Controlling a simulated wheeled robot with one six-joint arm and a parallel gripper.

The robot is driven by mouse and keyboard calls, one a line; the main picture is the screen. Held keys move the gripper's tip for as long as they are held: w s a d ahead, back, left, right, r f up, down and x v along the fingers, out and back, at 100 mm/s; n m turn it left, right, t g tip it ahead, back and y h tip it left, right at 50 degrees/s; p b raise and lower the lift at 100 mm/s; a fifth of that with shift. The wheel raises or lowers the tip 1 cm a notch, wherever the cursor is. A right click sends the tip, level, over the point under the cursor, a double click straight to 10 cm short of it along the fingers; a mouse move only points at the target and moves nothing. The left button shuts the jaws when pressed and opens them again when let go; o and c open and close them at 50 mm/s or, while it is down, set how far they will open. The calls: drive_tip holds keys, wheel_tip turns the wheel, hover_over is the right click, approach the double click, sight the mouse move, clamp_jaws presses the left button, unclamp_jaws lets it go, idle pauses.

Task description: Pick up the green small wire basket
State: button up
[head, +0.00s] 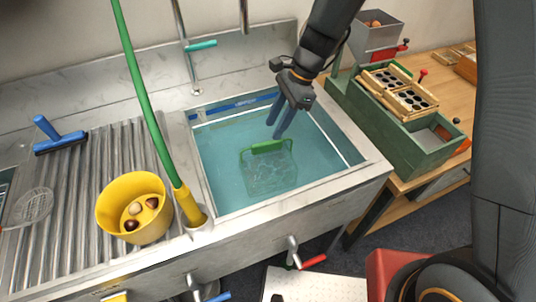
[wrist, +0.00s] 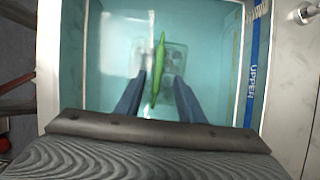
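The green small wire basket (head: 270,176) sits in the water of the sink, its green handle bar (head: 267,147) at the top. My gripper (head: 275,129) is open and empty, its two blue fingers pointing down over the sink, just above and behind the handle in the head view. In the wrist view the green handle (wrist: 157,75) runs lengthwise in the gap between my open fingers (wrist: 159,84), touching neither. The basket body (wrist: 172,62) shows faintly below the handle, blurred by the water. How far the fingertips are above the handle is hard to tell.
The steel sink rim (head: 365,170) surrounds the water. A yellow bucket (head: 135,232) with a few chestnuts and a green hose (head: 145,95) stand at left. A blue squeegee (head: 58,138) lies on the drainboard. A green box (head: 395,128) with wooden trays stands at right.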

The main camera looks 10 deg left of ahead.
sight(267, 142)
drive_tip(key=shift+p+x, duration=1.2)
drive_tip(key=shift+x, duration=2.65)
drive_tip(key=shift+s, duration=0.2)
clamp_jaws()
